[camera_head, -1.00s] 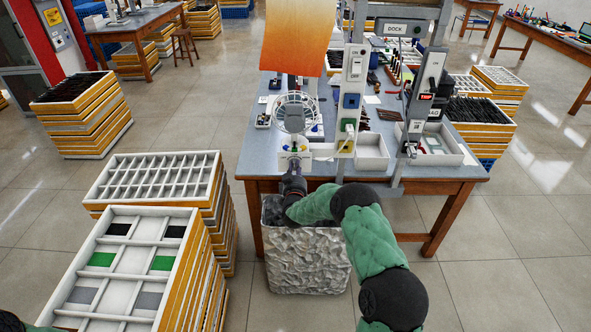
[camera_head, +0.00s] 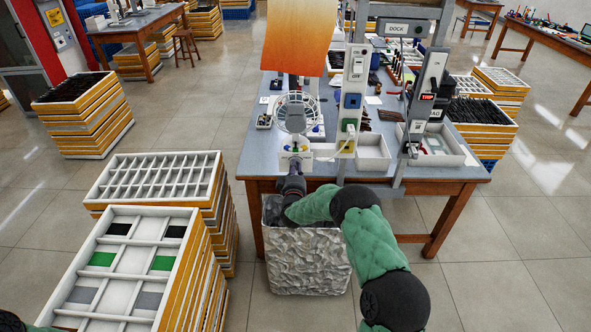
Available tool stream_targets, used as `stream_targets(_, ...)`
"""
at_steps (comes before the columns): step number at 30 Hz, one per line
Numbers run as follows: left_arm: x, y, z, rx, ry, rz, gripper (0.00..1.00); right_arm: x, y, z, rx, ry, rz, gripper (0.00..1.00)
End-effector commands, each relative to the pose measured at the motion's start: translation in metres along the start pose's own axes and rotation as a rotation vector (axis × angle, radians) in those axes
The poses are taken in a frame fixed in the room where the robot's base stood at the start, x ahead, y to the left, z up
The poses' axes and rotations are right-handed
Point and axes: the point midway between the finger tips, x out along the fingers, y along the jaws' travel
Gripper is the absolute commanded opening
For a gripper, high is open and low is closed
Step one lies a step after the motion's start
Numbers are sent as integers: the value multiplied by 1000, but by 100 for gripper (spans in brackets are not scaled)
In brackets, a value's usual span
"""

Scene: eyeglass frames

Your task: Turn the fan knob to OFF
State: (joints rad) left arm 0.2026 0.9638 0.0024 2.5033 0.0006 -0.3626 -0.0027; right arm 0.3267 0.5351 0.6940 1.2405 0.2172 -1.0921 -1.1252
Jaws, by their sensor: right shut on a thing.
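The fan (camera_head: 296,113), with a round wire cage, stands on the workbench at its front left. Its pale base (camera_head: 287,156) is below the cage, with small coloured marks on its front. My right gripper (camera_head: 295,166) reaches up to the front of this base and is shut on the fan knob there. The knob itself is mostly hidden by the gripper, and its setting is too small to read. My left gripper is not in view; only a bit of green arm shows at the bottom left corner.
A crumpled-looking silver bin (camera_head: 305,258) stands under my right arm. Stacked trays (camera_head: 160,178) fill the left. White bins (camera_head: 372,152) and a post with switches (camera_head: 353,98) stand right of the fan. An orange sheet (camera_head: 295,38) hangs behind it.

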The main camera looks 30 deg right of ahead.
Motion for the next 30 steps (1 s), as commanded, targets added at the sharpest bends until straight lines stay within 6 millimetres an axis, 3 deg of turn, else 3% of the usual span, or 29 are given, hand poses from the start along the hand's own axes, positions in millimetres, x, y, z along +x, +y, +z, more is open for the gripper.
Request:
stream_targets(13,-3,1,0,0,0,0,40,0,-3,-1,-298,0,0,0)
stream_targets(30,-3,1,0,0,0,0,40,0,-4,-2,-377,1,0,0)
